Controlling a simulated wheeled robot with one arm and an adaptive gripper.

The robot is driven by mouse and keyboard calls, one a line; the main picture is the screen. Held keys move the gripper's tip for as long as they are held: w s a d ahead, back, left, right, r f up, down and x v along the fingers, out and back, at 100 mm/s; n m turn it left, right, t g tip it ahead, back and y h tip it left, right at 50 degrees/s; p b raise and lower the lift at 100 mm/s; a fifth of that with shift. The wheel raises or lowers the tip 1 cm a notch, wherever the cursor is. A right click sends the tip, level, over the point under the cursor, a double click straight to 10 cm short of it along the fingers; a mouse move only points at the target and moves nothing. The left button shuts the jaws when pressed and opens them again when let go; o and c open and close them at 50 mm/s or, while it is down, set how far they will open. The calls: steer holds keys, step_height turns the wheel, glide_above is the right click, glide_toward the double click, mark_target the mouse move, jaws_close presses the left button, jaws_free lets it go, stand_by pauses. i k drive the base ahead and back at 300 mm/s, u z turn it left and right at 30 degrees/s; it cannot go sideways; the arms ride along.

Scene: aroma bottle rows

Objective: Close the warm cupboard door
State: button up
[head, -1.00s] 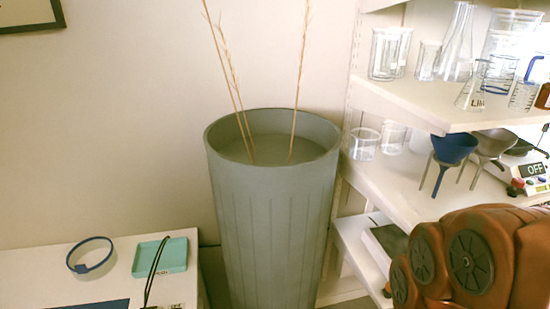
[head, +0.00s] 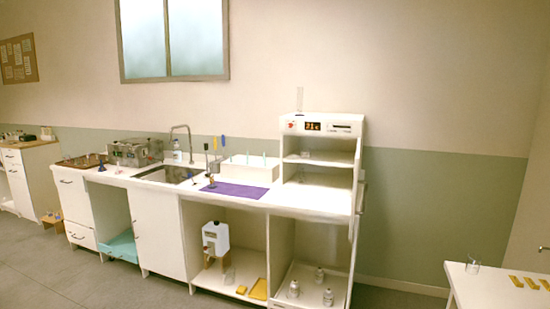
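The warm cupboard (head: 335,121) is a tall white unit at the right end of the counter, with a lit display reading about 31 on its top panel. Its front is open and its inner shelves show. The white cupboard door (head: 357,200) stands open at the right side, seen nearly edge-on, with a handle on its outer face. Small bottles (head: 320,274) stand on the lowest level at the bottom. My gripper is not in view.
A white counter with a sink (head: 168,174) and a purple mat (head: 232,190) runs left from the cupboard. A white table (head: 485,290) stands at the lower right. Grey floor (head: 130,285) is clear in front of the counter.

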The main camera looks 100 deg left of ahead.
mark_target(355, 181)
steer(key=u, duration=3.1)
steer(key=i, duration=2)
steer(key=u, duration=0.35)
